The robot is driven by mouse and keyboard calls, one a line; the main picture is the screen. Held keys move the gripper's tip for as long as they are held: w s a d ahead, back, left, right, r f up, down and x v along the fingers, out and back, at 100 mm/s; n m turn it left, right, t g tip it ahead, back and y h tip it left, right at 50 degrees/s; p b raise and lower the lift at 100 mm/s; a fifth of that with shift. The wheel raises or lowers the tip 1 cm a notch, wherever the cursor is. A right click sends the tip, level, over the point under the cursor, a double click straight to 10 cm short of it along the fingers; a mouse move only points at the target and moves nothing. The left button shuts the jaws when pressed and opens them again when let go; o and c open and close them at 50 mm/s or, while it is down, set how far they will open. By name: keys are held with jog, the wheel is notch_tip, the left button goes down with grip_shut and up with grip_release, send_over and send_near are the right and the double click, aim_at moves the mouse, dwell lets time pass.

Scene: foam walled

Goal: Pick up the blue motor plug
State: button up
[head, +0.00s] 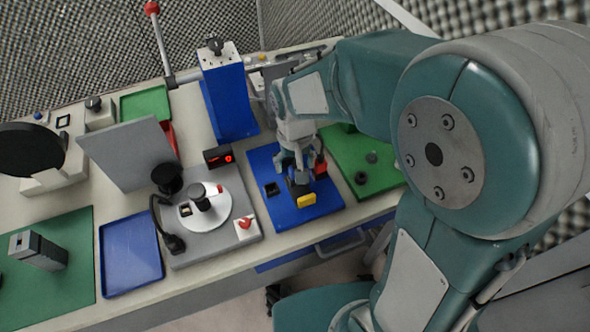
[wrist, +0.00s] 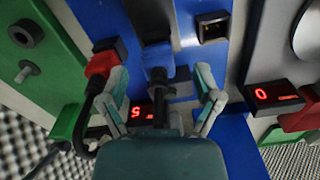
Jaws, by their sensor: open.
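The blue motor plug (wrist: 156,55) sits upright on the blue panel (head: 262,160), with a black cable at its back. In the head view the plug (head: 298,186) is partly hidden by my gripper (head: 294,165). In the wrist view my gripper (wrist: 162,80) is open, with one finger on each side of the plug and its cable. The fingers are spread apart with gaps to the plug. I cannot tell how far the fingertips are above the panel.
A red plug (wrist: 101,63) with a black cable stands close beside my left finger in the wrist view. A dark socket (wrist: 212,28) is to the right. A red-lit display (head: 218,157) stands left of the panel.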

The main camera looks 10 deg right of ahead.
aim_at(295, 166)
jog(key=shift+f, duration=0.35)
grip_shut()
jog(key=shift+r, duration=0.1)
jog(key=shift+r, duration=0.2)
jog(key=r, duration=0.3)
jog(key=shift+s+r, duration=0.25)
jog(key=shift+s, duration=0.1)
jog(key=s+r, duration=0.9)
jog(key=s, duration=0.4)
jog(key=shift+s+d, duration=0.2)
jog(key=shift+d, duration=0.05)
